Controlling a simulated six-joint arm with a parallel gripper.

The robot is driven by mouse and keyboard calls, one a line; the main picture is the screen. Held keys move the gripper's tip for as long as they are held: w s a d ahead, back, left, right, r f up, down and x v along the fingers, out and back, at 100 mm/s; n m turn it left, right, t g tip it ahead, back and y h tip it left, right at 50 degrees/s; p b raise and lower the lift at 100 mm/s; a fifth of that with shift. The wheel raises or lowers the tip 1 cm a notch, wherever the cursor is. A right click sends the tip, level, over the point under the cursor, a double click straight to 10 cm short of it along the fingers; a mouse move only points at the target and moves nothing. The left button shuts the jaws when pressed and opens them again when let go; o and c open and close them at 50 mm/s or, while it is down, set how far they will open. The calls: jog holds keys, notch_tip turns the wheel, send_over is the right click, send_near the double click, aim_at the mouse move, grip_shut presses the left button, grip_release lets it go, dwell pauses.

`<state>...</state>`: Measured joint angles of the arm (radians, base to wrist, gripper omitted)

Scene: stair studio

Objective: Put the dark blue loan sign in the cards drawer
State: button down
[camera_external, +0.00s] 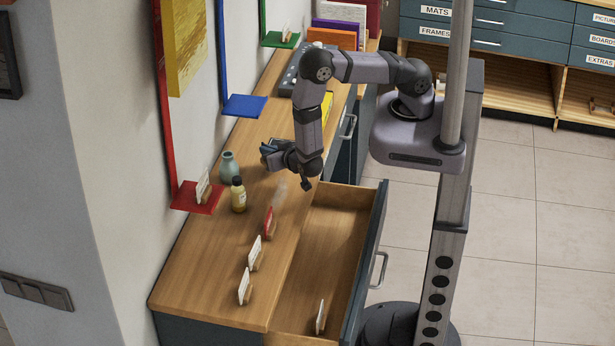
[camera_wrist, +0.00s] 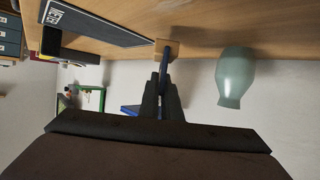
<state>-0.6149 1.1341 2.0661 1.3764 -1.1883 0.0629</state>
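The dark blue sign (camera_wrist: 164,63), a thin plate on a small wooden base (camera_wrist: 170,47), is between my fingertips in the wrist view. My gripper (camera_wrist: 162,85) looks shut on the plate. In the external view my gripper (camera_external: 272,151) points left, low over the counter; the sign there is a small dark shape, partly hidden by the fingers. I cannot tell if its base touches the wood. An open drawer (camera_external: 334,228) is at the counter's front, right of and below my gripper. A white sign (camera_external: 320,317) stands at its near end. No cards label is readable on it.
A teal vase (camera_external: 228,168) and yellow bottle (camera_external: 239,196) stand left of my gripper. A red sign (camera_external: 268,221) and two white signs (camera_external: 255,252) line the counter. The blue shelf (camera_external: 245,105) is empty; the red shelf (camera_external: 197,196) holds a card. The drawer's middle is clear.

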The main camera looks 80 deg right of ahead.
jog(key=shift+r+b, duration=0.6)
jog(key=shift+r, duration=3.4)
jog(key=shift+m+g+h, duration=0.5)
jog(key=shift+m+g, duration=0.2)
jog(key=s, duration=0.3)
jog(key=s+d+f, duration=0.1)
jog(key=s, duration=0.1)
jog(key=shift+s+f, duration=0.1)
jog(key=shift+s, duration=0.1)
jog(key=shift+w, duration=0.1)
